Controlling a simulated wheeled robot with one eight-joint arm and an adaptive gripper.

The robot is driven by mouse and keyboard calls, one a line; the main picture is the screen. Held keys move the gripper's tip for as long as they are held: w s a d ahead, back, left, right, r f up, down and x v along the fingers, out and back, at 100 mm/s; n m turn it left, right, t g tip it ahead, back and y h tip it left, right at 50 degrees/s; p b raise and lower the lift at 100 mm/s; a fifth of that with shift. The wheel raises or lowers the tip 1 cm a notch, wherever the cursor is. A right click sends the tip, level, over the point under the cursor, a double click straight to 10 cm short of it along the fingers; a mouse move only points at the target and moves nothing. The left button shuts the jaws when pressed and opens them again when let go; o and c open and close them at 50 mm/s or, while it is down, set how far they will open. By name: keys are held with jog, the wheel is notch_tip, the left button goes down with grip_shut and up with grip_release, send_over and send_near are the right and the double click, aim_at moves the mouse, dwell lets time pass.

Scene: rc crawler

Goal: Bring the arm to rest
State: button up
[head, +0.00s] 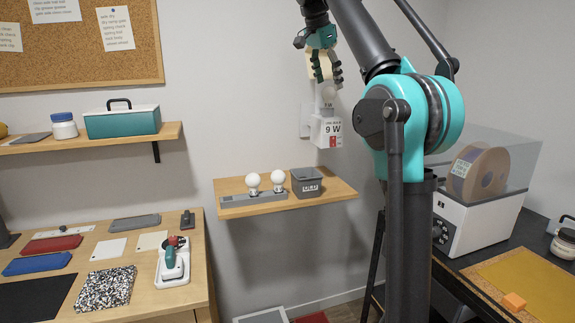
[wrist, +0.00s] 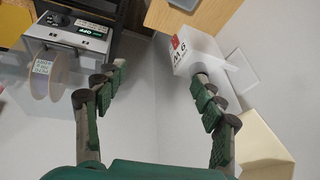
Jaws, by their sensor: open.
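My gripper (head: 328,76) is raised high in front of the back wall, at the top of the head view, with its dark fingers pointing down. In the wrist view my gripper (wrist: 160,88) has its two green-padded fingers spread wide, with nothing between them. A white box marked 9 W (head: 326,131) is below the fingers in the head view. The box (wrist: 193,56) also shows in the wrist view, beyond the right finger. A cream-coloured piece (wrist: 262,148) is right of that finger; in the head view it is partly hidden behind my gripper.
A small wooden shelf (head: 341,192) holds two white bulbs (head: 265,180) and a grey bin (head: 306,183). A white machine with a clear cover and filament spool (head: 478,170) stands right. A workbench (head: 187,290) with several flat items is left. A teal box (head: 122,123) stands on the upper shelf.

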jog(key=s+d+f+n+y, duration=0.1)
jog(key=s+d+f+n, duration=0.1)
jog(key=f, duration=0.8)
jog(key=s+d+f+n, duration=0.1)
jog(key=s+f+n, duration=0.15)
jog(key=f, duration=0.85)
jog(key=s+d+f+n+y, duration=0.1)
jog(key=d+f+n, duration=0.1)
jog(key=f, duration=0.8)
jog(key=s+d+f+n+y, duration=0.1)
jog(key=s+f+n, duration=0.5)
jog(key=s+f, duration=1.7)
notch_tip(320, 180, down, 3)
jog(key=shift+s+d+f+t, duration=0.1)
jog(key=shift+s+d+t, duration=0.25)
jog(key=shift+d, duration=0.15)
